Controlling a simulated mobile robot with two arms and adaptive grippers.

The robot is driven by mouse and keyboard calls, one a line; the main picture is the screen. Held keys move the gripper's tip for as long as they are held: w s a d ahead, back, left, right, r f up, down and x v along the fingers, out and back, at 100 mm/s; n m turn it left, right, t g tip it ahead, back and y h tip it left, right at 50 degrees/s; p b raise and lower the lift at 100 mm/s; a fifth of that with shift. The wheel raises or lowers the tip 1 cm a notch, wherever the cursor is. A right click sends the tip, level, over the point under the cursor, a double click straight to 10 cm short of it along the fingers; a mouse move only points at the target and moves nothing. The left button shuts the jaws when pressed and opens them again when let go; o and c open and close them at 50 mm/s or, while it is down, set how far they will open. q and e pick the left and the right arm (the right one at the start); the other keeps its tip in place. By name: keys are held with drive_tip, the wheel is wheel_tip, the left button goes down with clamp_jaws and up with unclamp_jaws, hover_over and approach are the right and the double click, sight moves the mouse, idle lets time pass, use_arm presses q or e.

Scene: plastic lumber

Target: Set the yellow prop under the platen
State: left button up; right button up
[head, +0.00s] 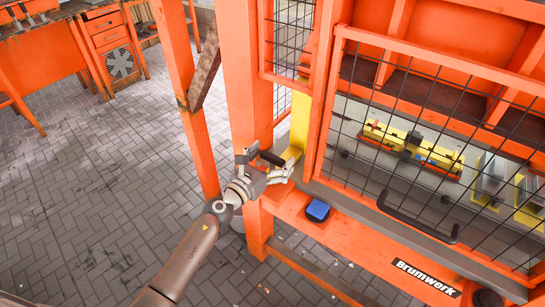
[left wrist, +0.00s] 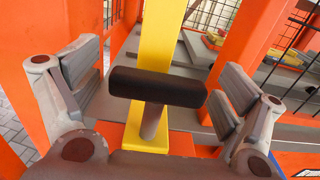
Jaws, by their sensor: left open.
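The yellow prop (head: 300,125) stands upright at the left corner of the orange press, between a thick post and the mesh door. In the left wrist view the prop (left wrist: 164,40) shows a grey stem with a black crossbar handle (left wrist: 157,87). My left gripper (head: 267,167) is open in front of the prop. Its fingers lie left and right of the handle, apart from it. An orange ribbed part with dark undersides (head: 465,95), apparently the platen, is above the press bed behind the mesh. The prop's top is partly hidden. My right gripper is out of view.
The mesh door (head: 400,55) with a black pull handle (head: 415,221) covers the press front. Yellow tooling blocks (head: 440,154) lie on the bed behind it. The paved floor (head: 90,190) at left is clear.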

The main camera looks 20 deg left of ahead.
use_arm(q)
drive_tip(key=c, duration=1.5)
drive_tip(key=shift+o, duration=0.2)
drive_tip(key=shift+b+x, duration=0.35)
drive_tip(key=shift+x, duration=1.85)
drive_tip(key=shift+r, duration=0.1)
drive_tip(key=o, duration=1.5)
drive_tip(key=shift+w, duration=0.1)
drive_tip(key=shift+c, duration=0.2)
